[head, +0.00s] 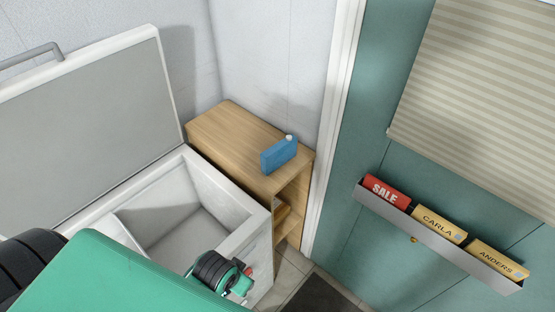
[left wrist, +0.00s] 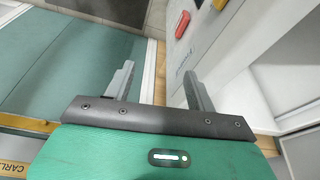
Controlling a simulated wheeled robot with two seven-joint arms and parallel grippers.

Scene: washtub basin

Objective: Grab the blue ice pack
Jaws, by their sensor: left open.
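The blue ice pack (head: 279,154), a flat block with a pale cap, stands upright on top of the wooden cabinet (head: 235,131), near its right front corner. I do not see it in the left wrist view. My left gripper (left wrist: 160,88) is open, with its two grey fingers apart and nothing between them. In the head view my left arm is low in front of the chest freezer, apart from the ice pack; its fingers are not clear there. My right gripper is not in view.
The open white chest freezer (head: 232,203) stands left of the cabinet, its raised lid (head: 95,125) behind. A teal door (head: 365,240) at right carries a rack (head: 445,241) with red and yellow boxes. A dark mat (head: 320,295) lies on the floor.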

